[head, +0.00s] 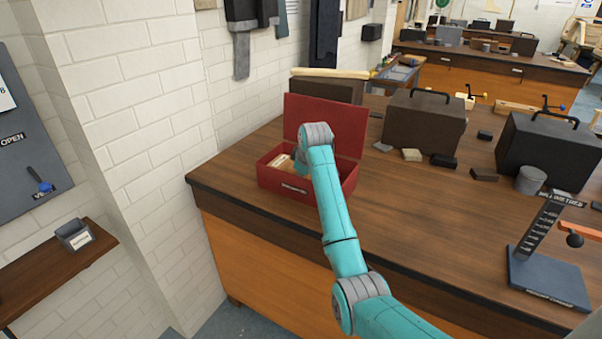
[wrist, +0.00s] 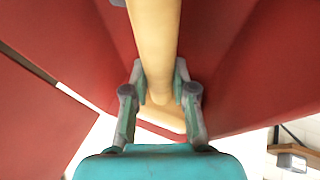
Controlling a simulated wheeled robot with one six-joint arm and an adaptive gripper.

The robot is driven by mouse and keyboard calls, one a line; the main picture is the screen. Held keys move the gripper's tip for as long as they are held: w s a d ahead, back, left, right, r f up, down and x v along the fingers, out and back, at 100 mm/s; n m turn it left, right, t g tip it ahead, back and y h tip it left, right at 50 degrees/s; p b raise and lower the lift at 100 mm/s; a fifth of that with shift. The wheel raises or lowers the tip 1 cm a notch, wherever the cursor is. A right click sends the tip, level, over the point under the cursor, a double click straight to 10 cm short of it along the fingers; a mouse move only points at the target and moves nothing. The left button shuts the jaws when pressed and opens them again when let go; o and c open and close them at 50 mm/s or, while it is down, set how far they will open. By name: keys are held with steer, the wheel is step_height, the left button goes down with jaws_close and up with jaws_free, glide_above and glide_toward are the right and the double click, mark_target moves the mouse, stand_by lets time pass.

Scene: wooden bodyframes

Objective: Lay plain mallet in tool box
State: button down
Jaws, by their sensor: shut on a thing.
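The red tool box (head: 273,180) stands open on the bench, its lid (head: 340,125) raised at the back. My arm reaches over the box and hides much of its inside. A pale wooden thing (head: 284,163) shows inside at the left; it may be part of the mallet, but I cannot tell. In the wrist view my gripper (wrist: 160,82) is shut on a smooth pale wooden handle, which I take for the plain mallet (wrist: 153,35). Red box walls (wrist: 75,45) lie on both sides of it. The mallet's head is not clearly seen.
The wooden bench (head: 400,215) is clear in front and right of the box. Dark cases (head: 424,125) (head: 548,155), small blocks (head: 412,155) and a grey tin (head: 530,180) stand behind. A gauge stand (head: 540,260) is at the right, a brick wall (head: 140,110) at the left.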

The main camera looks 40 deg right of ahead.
steer(key=shift+f, duration=0.1)
steer(key=c, duration=1.2)
jaws_free()
steer(key=shift+r, duration=0.35)
steer(key=v, duration=1.2)
steer(key=shift+d+r, duration=0.1)
steer(key=shift+r, duration=0.15)
steer(key=shift+s, duration=0.1)
